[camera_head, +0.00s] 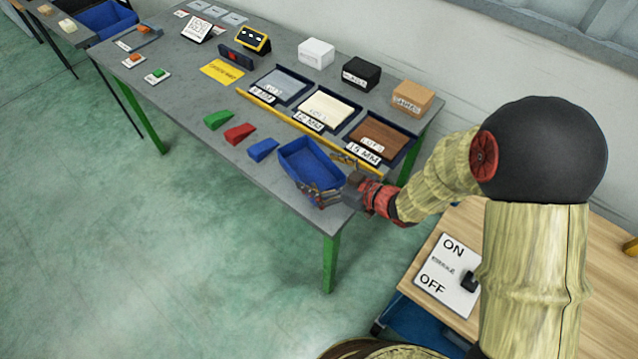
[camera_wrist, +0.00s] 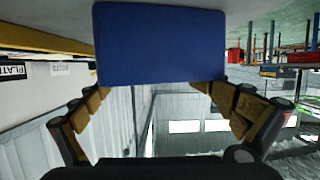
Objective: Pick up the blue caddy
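The blue caddy (camera_head: 303,157) is an open-topped box at the near right corner of the grey table. It rests on the tabletop. My gripper (camera_head: 333,178) is at the caddy's right end, with its fingers spread wide, one toward the back and one toward the front edge. In the wrist view the caddy (camera_wrist: 160,45) is a plain blue face straight ahead. The fingers of my gripper (camera_wrist: 158,90) reach to its two lower corners. I cannot tell whether the fingertips touch it.
Blue (camera_head: 262,149), red (camera_head: 239,133) and green (camera_head: 218,119) wedges lie left of the caddy. A wooden surface with an ON/OFF plate (camera_head: 446,274) is at right. The table's front edge is close.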

